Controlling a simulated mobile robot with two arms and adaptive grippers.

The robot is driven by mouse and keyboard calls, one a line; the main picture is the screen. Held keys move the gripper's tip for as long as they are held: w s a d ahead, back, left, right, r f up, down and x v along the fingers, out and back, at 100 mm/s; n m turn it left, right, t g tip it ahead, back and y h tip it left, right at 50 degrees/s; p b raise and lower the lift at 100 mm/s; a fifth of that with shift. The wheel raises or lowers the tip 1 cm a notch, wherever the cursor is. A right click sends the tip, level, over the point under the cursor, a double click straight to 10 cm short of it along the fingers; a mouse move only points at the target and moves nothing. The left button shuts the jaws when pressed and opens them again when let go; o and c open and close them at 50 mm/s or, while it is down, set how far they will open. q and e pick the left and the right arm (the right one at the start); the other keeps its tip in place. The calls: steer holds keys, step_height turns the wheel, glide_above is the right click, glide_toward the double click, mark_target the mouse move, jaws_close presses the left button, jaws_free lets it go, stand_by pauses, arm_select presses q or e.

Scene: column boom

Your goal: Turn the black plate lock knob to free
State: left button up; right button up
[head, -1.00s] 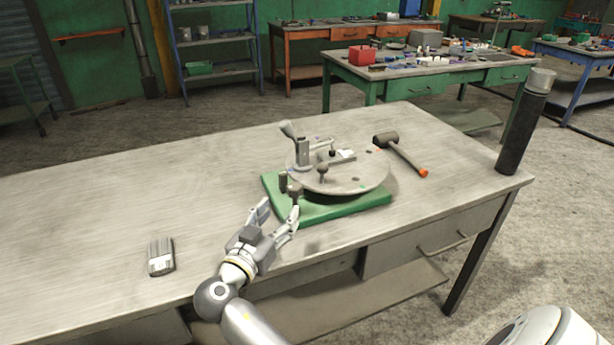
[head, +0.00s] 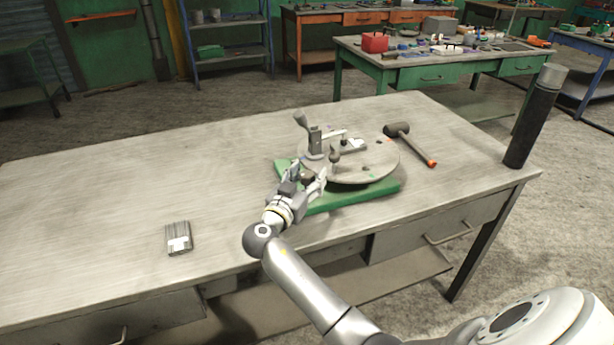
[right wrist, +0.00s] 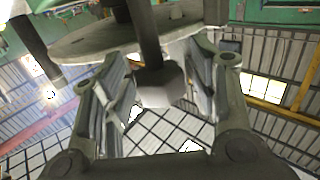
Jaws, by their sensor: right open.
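The round grey plate (head: 378,160) lies on a green base (head: 352,198) on the workbench, with a clamp (head: 316,142) and a dark-knobbed post (head: 334,158) on top. My right gripper (head: 309,174) is at the plate's front-left edge, fingers apart. In the head view it largely hides the dark knob there. In the right wrist view a dark stem with a block-shaped end (right wrist: 158,86) stands between the open fingers (right wrist: 160,72); it looks like the lock knob. Contact cannot be told. Another dark post (right wrist: 36,42) is left of the fingers. My left gripper is out of view.
A hammer (head: 398,130) lies behind and right of the plate. A small grey block (head: 179,238) lies at the front left. A black cylinder (head: 527,130) stands at the right corner. The bench's left side (head: 110,190) is mostly clear.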

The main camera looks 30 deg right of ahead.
steer(key=c, duration=1)
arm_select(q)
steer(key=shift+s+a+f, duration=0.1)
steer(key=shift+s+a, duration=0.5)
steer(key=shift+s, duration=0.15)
